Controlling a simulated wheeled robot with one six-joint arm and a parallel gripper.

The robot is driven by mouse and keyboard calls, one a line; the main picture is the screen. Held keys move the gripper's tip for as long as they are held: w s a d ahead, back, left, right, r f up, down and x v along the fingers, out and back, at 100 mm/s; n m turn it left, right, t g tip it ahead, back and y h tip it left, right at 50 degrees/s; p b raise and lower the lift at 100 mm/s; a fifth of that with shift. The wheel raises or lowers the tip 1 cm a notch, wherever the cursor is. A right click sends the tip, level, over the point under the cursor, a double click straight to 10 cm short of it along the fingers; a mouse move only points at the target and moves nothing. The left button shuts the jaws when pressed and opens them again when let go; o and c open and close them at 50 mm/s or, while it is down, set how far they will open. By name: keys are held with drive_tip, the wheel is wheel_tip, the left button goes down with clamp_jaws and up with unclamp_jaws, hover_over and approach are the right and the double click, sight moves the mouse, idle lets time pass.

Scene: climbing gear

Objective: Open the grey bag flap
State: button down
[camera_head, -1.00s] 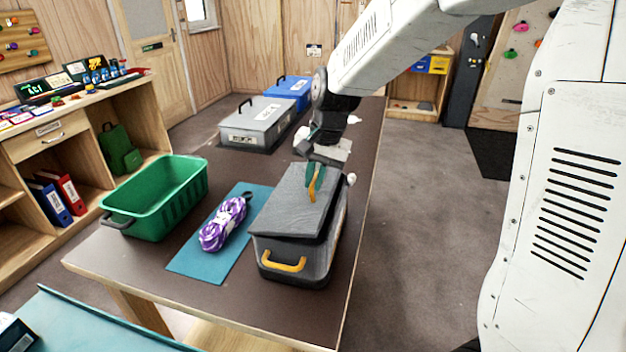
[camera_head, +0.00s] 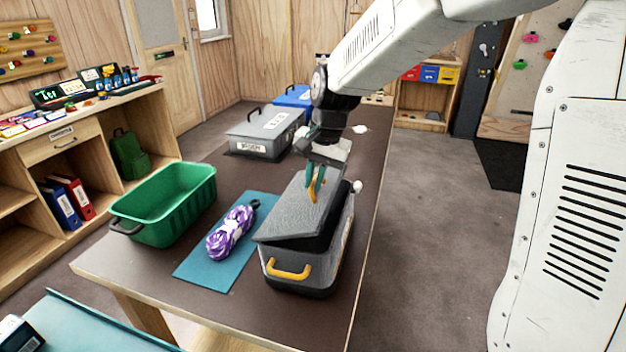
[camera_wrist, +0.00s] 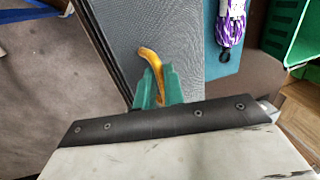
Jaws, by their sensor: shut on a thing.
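The grey bag (camera_head: 318,272) stands on the brown table's near right part, with a yellow handle on its near side. Its grey flap (camera_head: 287,216) is tilted, with a dark gap between it and the bag body. My gripper (camera_head: 316,188) is above the flap, its green fingers shut on the yellow pull tab (camera_head: 313,196). In the wrist view, the fingers (camera_wrist: 153,84) close around the curved yellow tab (camera_wrist: 152,60) on the flap's grey surface (camera_wrist: 185,35). The bag's inside is hidden.
A purple and white rope (camera_head: 231,232) lies on a blue mat (camera_head: 205,270) left of the bag. A green crate (camera_head: 165,208) stands farther left. A grey case (camera_head: 265,133) and a blue case (camera_head: 293,95) sit at the table's far end.

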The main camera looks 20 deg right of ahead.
sight(300, 199)
drive_tip(key=shift+w+a+r, duration=0.55)
drive_tip(key=shift+a+r, duration=0.15)
drive_tip(key=shift+a, duration=0.1)
drive_tip(key=shift+w+a+r, duration=0.3)
drive_tip(key=shift+w+a, duration=0.15)
drive_tip(key=shift+a, duration=0.15)
drive_tip(key=c, duration=0.8)
unclamp_jaws()
drive_tip(key=shift+a, duration=0.1)
drive_tip(key=shift+r, duration=0.1)
drive_tip(key=shift+s+d+r, duration=0.2)
drive_tip(key=shift+d+r, duration=0.1)
drive_tip(key=shift+r, duration=0.5)
drive_tip(key=shift+s+d+r, duration=0.25)
drive_tip(key=shift+d+r, duration=0.05)
drive_tip(key=shift+r, duration=0.55)
drive_tip(key=shift+s+d+r, duration=0.2)
drive_tip(key=shift+d+r, duration=0.1)
drive_tip(key=shift+r, duration=0.5)
